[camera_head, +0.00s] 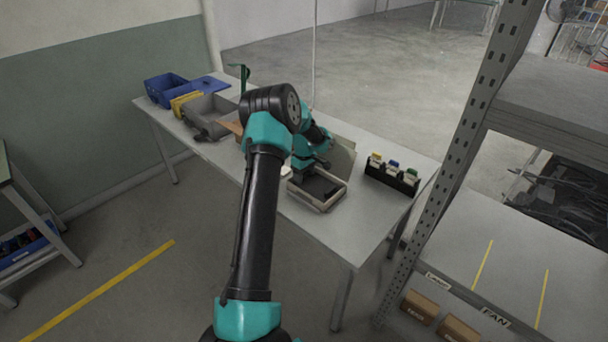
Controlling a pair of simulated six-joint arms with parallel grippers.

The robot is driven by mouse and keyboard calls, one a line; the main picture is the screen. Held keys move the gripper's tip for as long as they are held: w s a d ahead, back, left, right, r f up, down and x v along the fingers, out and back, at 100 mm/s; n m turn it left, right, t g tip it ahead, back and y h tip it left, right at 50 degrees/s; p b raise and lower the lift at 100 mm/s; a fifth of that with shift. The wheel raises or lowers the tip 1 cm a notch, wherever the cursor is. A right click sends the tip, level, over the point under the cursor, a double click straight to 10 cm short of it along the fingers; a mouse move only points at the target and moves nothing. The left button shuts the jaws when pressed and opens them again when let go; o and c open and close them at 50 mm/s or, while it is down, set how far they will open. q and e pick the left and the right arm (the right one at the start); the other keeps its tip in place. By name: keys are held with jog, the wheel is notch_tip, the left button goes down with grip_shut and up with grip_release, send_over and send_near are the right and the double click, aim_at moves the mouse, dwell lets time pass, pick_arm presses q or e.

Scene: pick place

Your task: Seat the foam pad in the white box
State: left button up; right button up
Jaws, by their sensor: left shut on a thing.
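The white box (336,200) is a shallow open box with a pale rim, on the table near its front edge, right of my arm. A dark flat piece that looks like the foam pad (321,187) shows within the rim. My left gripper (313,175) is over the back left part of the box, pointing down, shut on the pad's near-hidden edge. The wrist hides the fingertips and part of the box. I cannot tell whether the pad lies flat on the bottom. My right gripper is not in view.
A black rack (391,179) with several small coloured items stands right of the box. A grey bin (209,111), a yellow piece (185,101) and a blue bin (165,87) are at the table's far left. A metal shelf (470,140) rises at the right.

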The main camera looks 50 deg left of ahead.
pick_arm(q)
jog(key=shift+f, duration=0.75)
dwell(1.2)
jog(key=o, duration=1)
jog(key=shift+c, duration=0.2)
jog(key=c, duration=0.4)
jog(key=shift+o, duration=0.2)
jog(key=shift+r, duration=3.5)
